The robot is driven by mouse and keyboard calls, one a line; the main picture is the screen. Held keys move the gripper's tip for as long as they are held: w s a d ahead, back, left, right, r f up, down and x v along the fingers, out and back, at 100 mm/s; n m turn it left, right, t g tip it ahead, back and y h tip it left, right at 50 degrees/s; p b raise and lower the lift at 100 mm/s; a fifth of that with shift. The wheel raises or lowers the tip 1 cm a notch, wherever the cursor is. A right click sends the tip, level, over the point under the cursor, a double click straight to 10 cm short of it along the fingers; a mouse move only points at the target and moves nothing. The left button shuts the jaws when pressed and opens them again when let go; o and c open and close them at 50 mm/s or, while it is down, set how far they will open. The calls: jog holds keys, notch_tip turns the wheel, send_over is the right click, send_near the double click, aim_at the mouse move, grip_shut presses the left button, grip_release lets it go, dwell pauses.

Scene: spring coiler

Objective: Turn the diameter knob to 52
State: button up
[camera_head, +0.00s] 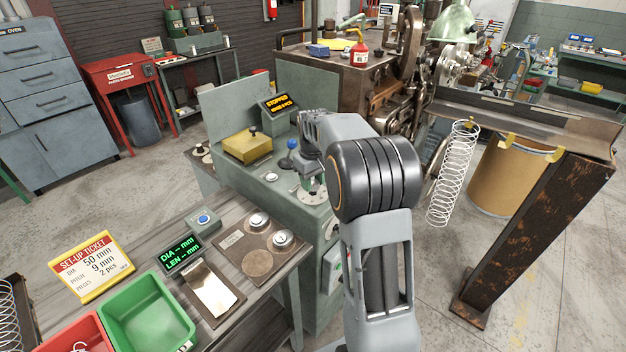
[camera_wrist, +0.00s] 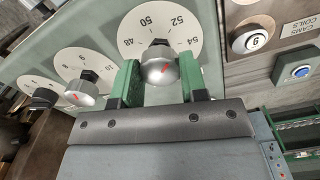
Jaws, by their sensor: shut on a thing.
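The diameter knob (camera_wrist: 158,72) is a round metal knob with a red mark, in front of a white dial (camera_wrist: 160,22) numbered 48, 50, 52 and 54. The red mark slants up and right, roughly toward the 52 side; the exact setting cannot be read. My gripper (camera_wrist: 158,80) has its green fingers on either side of the knob and is shut on it. In the head view my gripper (camera_head: 312,178) is at the machine's panel, and my arm hides much of the dial area.
Two more dials with knobs (camera_wrist: 82,88) and (camera_wrist: 45,98) sit to the left in the wrist view. A button plate (camera_wrist: 255,38) is at the right. In the head view, a blue-topped lever (camera_head: 291,146), a yellow box (camera_head: 247,146) and a display reading STOPPED (camera_head: 278,103) stand nearby. The set-up ticket (camera_head: 92,265) reads 50 mm.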

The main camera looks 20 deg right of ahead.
aim_at(313, 182)
jog(key=shift+m, duration=0.3)
jog(key=o, duration=0.9)
notch_tip(313, 182, up, 14)
jog(key=shift+f, duration=0.1)
dwell(0.4)
dwell(0.4)
